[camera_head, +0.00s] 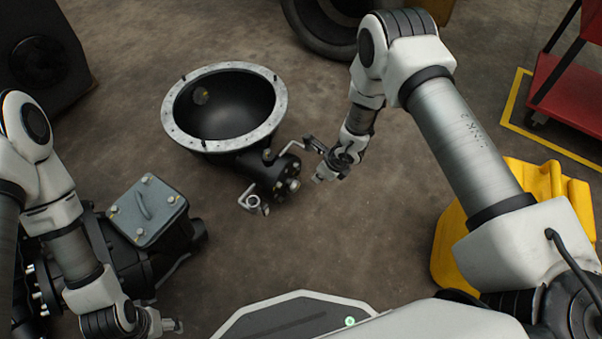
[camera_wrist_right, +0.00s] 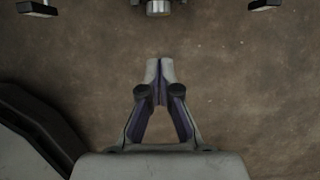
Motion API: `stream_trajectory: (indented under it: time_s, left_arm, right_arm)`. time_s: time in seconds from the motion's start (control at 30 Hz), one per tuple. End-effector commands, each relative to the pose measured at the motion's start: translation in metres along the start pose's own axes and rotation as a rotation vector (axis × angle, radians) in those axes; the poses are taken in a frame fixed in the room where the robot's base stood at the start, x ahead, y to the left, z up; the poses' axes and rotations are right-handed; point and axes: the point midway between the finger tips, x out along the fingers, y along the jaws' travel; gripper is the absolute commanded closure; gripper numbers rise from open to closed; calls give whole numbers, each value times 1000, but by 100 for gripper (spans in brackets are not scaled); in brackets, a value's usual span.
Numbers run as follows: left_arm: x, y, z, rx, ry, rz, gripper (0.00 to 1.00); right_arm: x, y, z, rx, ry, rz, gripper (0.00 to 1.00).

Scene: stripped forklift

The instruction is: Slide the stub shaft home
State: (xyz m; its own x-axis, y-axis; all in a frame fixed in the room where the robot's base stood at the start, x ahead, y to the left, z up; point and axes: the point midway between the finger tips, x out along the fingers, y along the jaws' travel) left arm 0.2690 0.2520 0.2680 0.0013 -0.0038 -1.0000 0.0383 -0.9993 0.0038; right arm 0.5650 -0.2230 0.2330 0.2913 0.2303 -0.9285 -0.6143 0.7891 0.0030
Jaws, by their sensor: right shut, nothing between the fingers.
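In the head view, a black bowl-shaped housing (camera_head: 222,140) with a pale bolted rim lies on the floor. A black hub (camera_head: 275,178) with bolts sticks out at its lower right. My right gripper (camera_head: 320,178) is beside the hub's end. Its fingertips (camera_wrist_right: 160,68) are together and empty, apart from the cylinder. My left gripper (camera_head: 174,326) is at lower left, too small to read.
Bent metal brackets (camera_head: 250,202) stick out on both sides of the hub. A grey-lidded black unit (camera_head: 146,211) stands left. A yellow object (camera_head: 450,240) and a red cart (camera_head: 562,85) are at right. The floor between hub and yellow object is clear.

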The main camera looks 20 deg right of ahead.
Motion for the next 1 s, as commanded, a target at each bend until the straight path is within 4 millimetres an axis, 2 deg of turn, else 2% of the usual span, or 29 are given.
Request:
stream_trajectory:
  time_s: [0.03,0.47,0.53,0.7,1.0]
  left_arm:
    - [8,0,1,-1,-2,0,30]
    - [61,-1,1,-2,-1,0,30]
    - [66,-1,0,-4,0,0,30]
    - [74,-1,0,-6,2,-1,30]
    - [74,-1,-1,-7,2,-1,30]
  right_arm:
    - [11,1,-3,-1,2,1,100]
    - [106,1,-4,-4,0,1,100]
    - [107,0,12,-8,-4,0,100]
    - [111,1,31,-6,-1,1,100]
    - [110,0,37,-1,0,0,100]
